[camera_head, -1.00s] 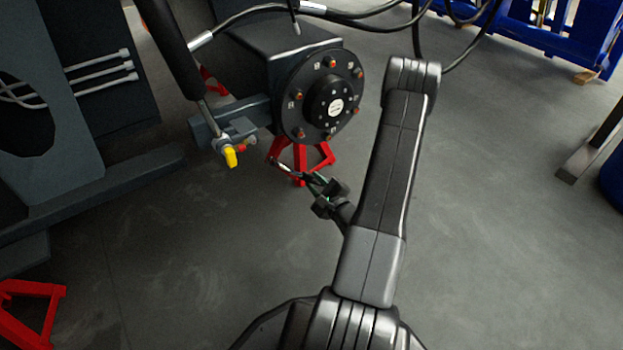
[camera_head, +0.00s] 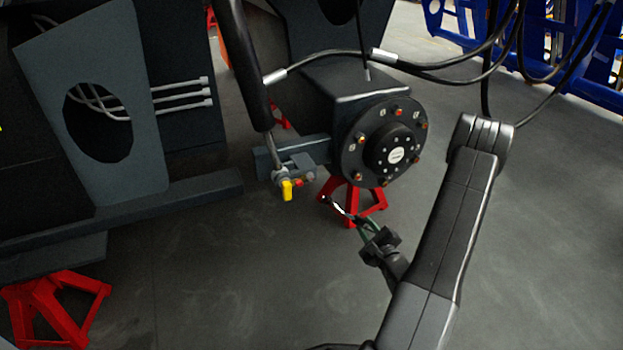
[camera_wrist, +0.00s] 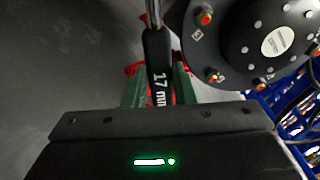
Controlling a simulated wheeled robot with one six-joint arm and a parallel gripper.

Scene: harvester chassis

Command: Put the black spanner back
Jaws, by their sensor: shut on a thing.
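The black spanner (camera_wrist: 158,62) is in my gripper (camera_wrist: 157,92). Its dark handle, marked 17 mm, lies between the two green fingers in the wrist view, and its shiny shaft points away toward the top edge. In the head view my gripper (camera_head: 372,232) is in the lower middle, shut on the spanner (camera_head: 340,209), whose bright end points up and left. The spanner is held in the air in front of the red stand and below the hub. Its far end is cut off in the wrist view. I see no holder for the spanner.
A dark round hub (camera_head: 385,140) with copper-coloured bolts is just beyond my gripper. A red stand (camera_head: 362,205) is below it. A yellow-tipped fitting (camera_head: 286,189) hangs left of the hub. Black hoses (camera_head: 440,66) cross above. Another red stand (camera_head: 55,308) is at lower left. Open floor (camera_head: 220,260) lies between.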

